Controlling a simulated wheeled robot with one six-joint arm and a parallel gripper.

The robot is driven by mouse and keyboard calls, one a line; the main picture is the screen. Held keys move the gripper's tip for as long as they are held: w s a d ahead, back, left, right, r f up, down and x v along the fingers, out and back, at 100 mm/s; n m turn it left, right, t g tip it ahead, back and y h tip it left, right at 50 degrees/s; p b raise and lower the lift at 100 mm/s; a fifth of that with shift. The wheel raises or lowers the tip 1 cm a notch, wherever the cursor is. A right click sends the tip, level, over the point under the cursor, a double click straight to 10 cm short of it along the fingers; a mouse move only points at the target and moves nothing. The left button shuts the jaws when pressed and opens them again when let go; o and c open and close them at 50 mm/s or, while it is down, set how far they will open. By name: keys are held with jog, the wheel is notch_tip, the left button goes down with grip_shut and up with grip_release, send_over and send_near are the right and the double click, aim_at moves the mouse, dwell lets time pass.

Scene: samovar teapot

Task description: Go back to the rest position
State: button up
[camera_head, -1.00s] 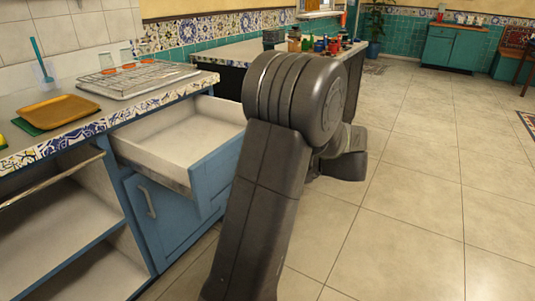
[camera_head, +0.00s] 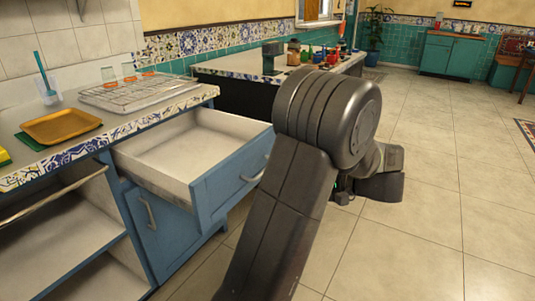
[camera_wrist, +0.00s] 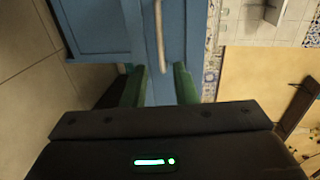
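My arm (camera_head: 300,170) rises from the bottom of the head view and bends over to the right of the open drawer. My gripper is mostly hidden behind the arm there. In the wrist view my gripper (camera_wrist: 160,84) shows two green fingers, spread apart with nothing held between them. Beyond the fingertips is a blue front with a pale bar handle (camera_wrist: 160,35); the handle appears apart from the fingers. The blue drawer (camera_head: 228,190) stands pulled out under the counter, and its inside looks empty.
The tiled counter (camera_head: 150,120) carries a wire rack (camera_head: 140,92), glasses, and an orange tray (camera_head: 62,126). A blue cupboard door (camera_head: 160,228) is below the drawer. A further counter (camera_head: 235,65) holds several jars. Open floor (camera_head: 440,200) lies to the right.

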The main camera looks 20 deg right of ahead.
jog(key=shift+b+x, duration=1.75)
jog(key=shift+x, duration=5.2)
jog(key=shift+r, duration=0.1)
